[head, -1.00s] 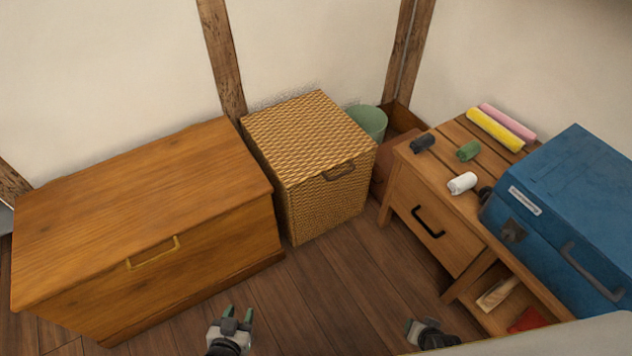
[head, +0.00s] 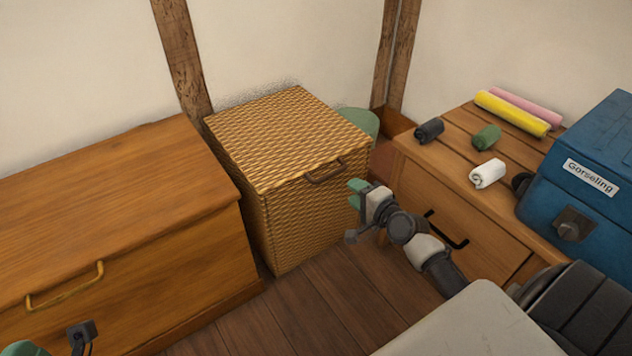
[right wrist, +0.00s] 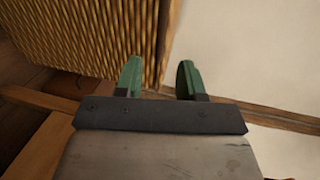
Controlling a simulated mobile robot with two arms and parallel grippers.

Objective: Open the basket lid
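The woven wicker basket (head: 310,222) stands in the middle of the head view. Its flat lid (head: 285,135) is closed, with a dark handle (head: 326,173) at the front edge. My right gripper (head: 356,194) is just right of and below the handle, near the basket's front right corner, and holds nothing. In the right wrist view, my right gripper (right wrist: 159,80) has its two green fingers apart, with the basket weave (right wrist: 90,35) behind the left finger. Only a green tip of my left gripper (head: 20,349) shows at the bottom left corner; its opening is hidden.
A wooden chest (head: 110,190) stands close to the basket's left side. A wooden table (head: 455,175) stands to the right, bearing rolled cloths (head: 487,174) and a blue case (head: 590,160). A green bin (head: 360,122) is behind the basket. Floor (head: 320,300) is clear in front.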

